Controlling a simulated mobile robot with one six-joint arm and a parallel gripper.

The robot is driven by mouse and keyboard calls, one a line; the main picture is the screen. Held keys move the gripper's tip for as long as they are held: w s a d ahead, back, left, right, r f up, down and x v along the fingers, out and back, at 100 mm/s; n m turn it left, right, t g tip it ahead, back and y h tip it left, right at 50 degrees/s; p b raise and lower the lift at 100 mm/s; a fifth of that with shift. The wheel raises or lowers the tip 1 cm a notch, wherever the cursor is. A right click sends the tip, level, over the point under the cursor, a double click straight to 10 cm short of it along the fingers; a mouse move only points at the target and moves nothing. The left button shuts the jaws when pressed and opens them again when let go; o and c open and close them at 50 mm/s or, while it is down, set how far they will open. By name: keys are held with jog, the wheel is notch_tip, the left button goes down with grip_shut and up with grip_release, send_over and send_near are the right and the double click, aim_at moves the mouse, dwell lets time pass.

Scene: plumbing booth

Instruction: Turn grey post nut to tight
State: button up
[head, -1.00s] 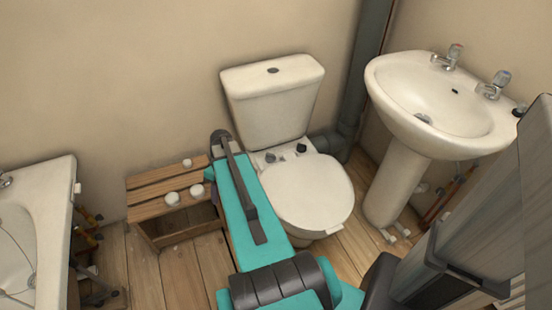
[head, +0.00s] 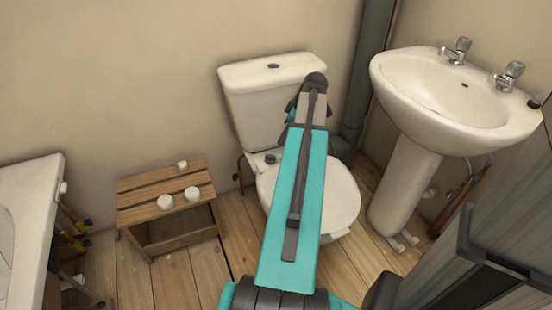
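The white toilet (head: 275,110) stands against the back wall with its lid down. A small dark grey nut or post fitting (head: 270,158) shows at the left of the seat hinge, between cistern and lid. A second dark fitting on the right of the hinge, seen earlier, is now hidden behind my teal arm. I cannot tell which of the two is the post nut, or how tight either is. My arm reaches up across the toilet, its dark end in front of the cistern. My gripper is hidden behind the arm, so its fingers do not show.
A wooden stool (head: 160,180) with three white round pieces stands left of the toilet. A pedestal basin (head: 445,100) is at right, with a dark soil pipe (head: 362,90) between. A bath (head: 28,215) is at far left. Floorboards before the stool are clear.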

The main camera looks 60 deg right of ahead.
aim_at(274, 157)
jog(key=shift+s+d+r, duration=0.35)
jog(key=shift+s+d, duration=0.1)
jog(key=shift+s, duration=0.05)
jog(key=shift+f, duration=0.15)
jog(key=b+x, duration=0.3)
jog(key=x, duration=1)
jog(key=shift+w+f, duration=0.2)
jog(key=shift+f, duration=0.1)
jog(key=shift+c, duration=0.4)
grip_shut()
jog(key=shift+d, duration=0.15)
